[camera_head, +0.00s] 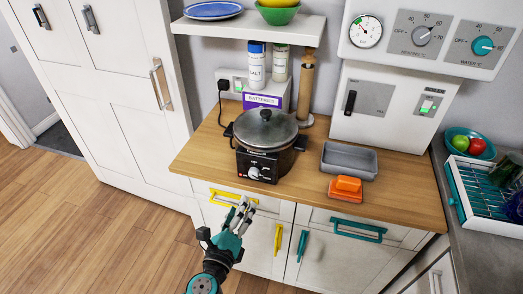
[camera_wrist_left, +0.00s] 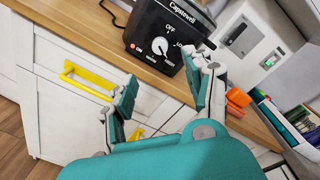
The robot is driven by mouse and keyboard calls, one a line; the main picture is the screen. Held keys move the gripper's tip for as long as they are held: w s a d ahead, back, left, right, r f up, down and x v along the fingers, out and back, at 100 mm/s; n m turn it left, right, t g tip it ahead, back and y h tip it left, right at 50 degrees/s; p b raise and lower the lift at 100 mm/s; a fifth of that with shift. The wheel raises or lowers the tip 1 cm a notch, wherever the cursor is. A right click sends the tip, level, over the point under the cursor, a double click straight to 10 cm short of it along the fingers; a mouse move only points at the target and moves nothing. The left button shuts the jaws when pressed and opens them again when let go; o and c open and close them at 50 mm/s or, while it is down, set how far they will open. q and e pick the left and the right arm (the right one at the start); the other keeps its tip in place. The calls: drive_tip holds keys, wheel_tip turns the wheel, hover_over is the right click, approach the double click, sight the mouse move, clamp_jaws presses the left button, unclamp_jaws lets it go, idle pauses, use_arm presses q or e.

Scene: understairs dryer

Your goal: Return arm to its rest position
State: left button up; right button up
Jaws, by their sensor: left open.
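My left gripper (camera_head: 240,213) is raised in front of the white base cabinet, below the front edge of the wooden worktop. It shows in front of the yellow drawer handle in the head view. In the left wrist view the two fingers of this gripper (camera_wrist_left: 160,85) stand apart with nothing between them. The yellow handle (camera_wrist_left: 85,82) shows there to the left of the fingers, and the black slow cooker (camera_wrist_left: 165,35) beyond them. My right gripper does not show in either view.
The slow cooker (camera_head: 265,145) stands on the worktop (camera_head: 200,160) near its front edge. A grey tray (camera_head: 349,160) and an orange block on an orange dish (camera_head: 346,189) lie to its right. A dish rack (camera_head: 485,199) is at far right. The floor (camera_head: 90,215) at left is clear.

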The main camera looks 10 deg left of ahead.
use_arm(q)
drive_tip(key=s+a+f+n+g, duration=0.2)
drive_tip(key=s+f+n+g, duration=0.1)
drive_tip(key=f, duration=0.8)
drive_tip(key=s+a+f+n+g, duration=0.2)
drive_tip(key=s+f+n+g, duration=0.15)
drive_tip(key=f, duration=0.65)
drive_tip(key=s+a+f+n+g, duration=0.15)
drive_tip(key=s+f+n, duration=0.25)
drive_tip(key=f, duration=0.7)
drive_tip(key=s+f+n+g, duration=0.4)
drive_tip(key=s+f+n, duration=0.2)
drive_tip(key=s, duration=0.8)
drive_tip(key=s+f+n+g, duration=0.4)
drive_tip(key=s+f+n, duration=0.3)
drive_tip(key=s+f, duration=0.4)
drive_tip(key=s+a, duration=0.1)
drive_tip(key=s, duration=0.2)
drive_tip(key=shift+s, duration=0.25)
